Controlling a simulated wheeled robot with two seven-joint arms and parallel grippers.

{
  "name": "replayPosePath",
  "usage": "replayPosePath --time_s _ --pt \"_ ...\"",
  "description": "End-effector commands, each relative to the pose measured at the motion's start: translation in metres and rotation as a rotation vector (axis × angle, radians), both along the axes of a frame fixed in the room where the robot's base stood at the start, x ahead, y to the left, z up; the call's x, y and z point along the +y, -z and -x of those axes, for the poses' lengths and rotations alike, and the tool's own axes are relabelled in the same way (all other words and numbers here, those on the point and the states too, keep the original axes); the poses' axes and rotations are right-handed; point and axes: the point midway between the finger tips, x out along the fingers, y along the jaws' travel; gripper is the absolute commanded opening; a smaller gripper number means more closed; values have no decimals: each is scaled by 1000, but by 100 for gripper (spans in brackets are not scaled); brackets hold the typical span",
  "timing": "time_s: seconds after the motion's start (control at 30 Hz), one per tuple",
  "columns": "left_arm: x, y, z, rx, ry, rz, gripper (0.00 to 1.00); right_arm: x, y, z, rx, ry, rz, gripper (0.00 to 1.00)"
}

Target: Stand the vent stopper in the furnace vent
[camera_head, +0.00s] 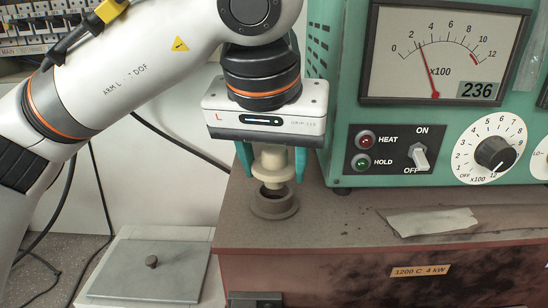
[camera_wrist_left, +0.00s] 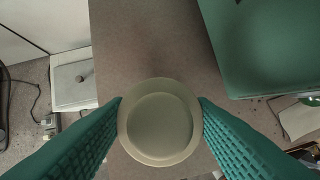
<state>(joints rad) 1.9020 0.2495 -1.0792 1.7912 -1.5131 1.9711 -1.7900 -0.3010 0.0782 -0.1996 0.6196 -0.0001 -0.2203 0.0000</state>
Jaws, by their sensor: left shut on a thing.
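The cream vent stopper (camera_head: 272,166) is upright between the teal fingers of my left gripper (camera_head: 272,170). The gripper points straight down and is shut on the stopper. The furnace vent (camera_head: 274,206), a brown ring with a dark opening, sits on the furnace top directly below the stopper. The stopper's lower end is at or just above the opening; I cannot tell whether its tip has entered. In the left wrist view the stopper's round top (camera_wrist_left: 160,125) lies between both fingers (camera_wrist_left: 160,115) and hides the vent. My right gripper is not in view.
A green control box (camera_head: 440,110) with a meter, switch and dial stands close right of the gripper. A pale folded cloth (camera_head: 432,222) lies on the furnace top (camera_head: 335,220). A grey plate with a knob (camera_head: 150,275) lies lower left. Black cables hang behind my left arm.

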Motion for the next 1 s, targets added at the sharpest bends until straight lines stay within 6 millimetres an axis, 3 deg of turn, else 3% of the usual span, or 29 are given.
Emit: replayPosePath --time_s 1.0 --pt "0 15 0 0 0 0 29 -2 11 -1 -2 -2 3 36"
